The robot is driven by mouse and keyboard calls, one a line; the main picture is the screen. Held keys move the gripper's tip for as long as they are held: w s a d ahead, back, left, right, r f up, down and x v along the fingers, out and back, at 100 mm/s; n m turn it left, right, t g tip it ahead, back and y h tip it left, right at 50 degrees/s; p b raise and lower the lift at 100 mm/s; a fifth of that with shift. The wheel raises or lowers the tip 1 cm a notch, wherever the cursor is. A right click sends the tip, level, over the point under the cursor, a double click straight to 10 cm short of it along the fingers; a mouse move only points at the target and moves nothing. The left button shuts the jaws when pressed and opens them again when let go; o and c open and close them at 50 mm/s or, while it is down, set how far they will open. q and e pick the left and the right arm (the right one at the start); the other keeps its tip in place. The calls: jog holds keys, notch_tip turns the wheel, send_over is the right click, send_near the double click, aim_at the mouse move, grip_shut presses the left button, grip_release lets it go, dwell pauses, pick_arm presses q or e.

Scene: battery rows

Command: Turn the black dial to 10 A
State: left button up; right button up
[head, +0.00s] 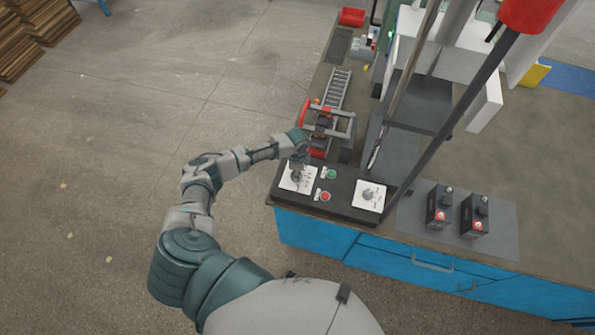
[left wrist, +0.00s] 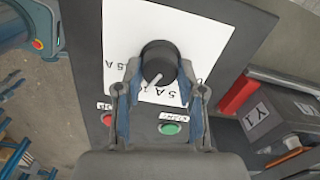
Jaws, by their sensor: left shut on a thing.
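The black dial (left wrist: 158,62) sits on a white label plate (left wrist: 205,28) in the left wrist view. A pale pointer mark on it points down and slightly left. A "5 A" label (left wrist: 176,92) shows below it, and a partly legible label ending in "5 A" (left wrist: 116,67) shows to its left. No 10 A label is readable. My left gripper (left wrist: 158,72) has its fingers on both sides of the dial, shut on it. In the head view the left gripper (head: 298,163) is over the left label plate (head: 291,184). My right gripper is not in view.
A green button (head: 331,173) and a red button (head: 325,196) are beside the dial's plate. A second plate with a dial (head: 369,195) is to the right. Two black batteries (head: 440,207) (head: 474,214) stand on a grey mat (head: 508,238). A roller conveyor (head: 336,90) lies behind.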

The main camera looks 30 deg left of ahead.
pick_arm(q)
jog(key=shift+s+a+f, duration=0.1)
jog(key=shift+a, duration=0.05)
jog(key=o, duration=1.1)
jog(key=shift+o, duration=0.2)
jog(key=shift+r, duration=0.3)
notch_tip(320, 180, up, 11)
jog(key=shift+r, duration=0.15)
